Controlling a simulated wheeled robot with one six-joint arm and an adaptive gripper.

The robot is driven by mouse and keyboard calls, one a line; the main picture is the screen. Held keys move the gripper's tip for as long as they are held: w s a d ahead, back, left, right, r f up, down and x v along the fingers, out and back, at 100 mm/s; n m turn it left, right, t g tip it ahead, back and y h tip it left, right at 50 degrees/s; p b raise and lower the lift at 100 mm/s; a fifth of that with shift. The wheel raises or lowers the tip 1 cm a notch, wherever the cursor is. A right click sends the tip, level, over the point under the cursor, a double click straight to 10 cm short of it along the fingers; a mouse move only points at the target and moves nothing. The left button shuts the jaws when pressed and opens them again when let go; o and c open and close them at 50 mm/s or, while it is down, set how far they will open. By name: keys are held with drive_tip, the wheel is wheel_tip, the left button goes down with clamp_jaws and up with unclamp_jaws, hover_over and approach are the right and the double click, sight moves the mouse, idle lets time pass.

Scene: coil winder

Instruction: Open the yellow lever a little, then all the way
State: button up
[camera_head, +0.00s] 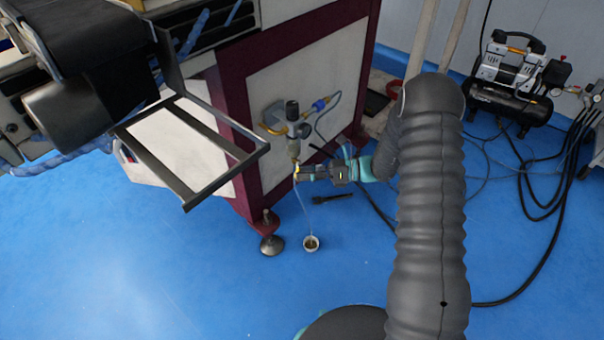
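A small yellow part (297,168), apparently the yellow lever, shows at the lower end of a vertical valve fitting (293,148) on the machine's side panel. My gripper (301,174) reaches in from the right, with its fingertips at this yellow part. The fingers cover part of the lever, and its exact angle is too small to read. I cannot tell whether the fingers touch it or how wide they stand. A thin pale line runs down from beneath the fitting to a small round cup (311,243) on the floor.
A gauge and regulator assembly (292,110) with a blue connector and hose sits above the lever. A dark metal frame (190,150) juts out at left. A machine foot (271,243) stands near the cup. An air compressor (510,75) and loose hoses lie at right. The front-left floor is clear.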

drive_tip(key=shift+w+d+r, duration=0.1)
drive_tip(key=shift+d+r, duration=0.05)
drive_tip(key=shift+d, duration=1.3)
drive_tip(key=shift+d+r, duration=0.1)
drive_tip(key=shift+d, duration=1.3)
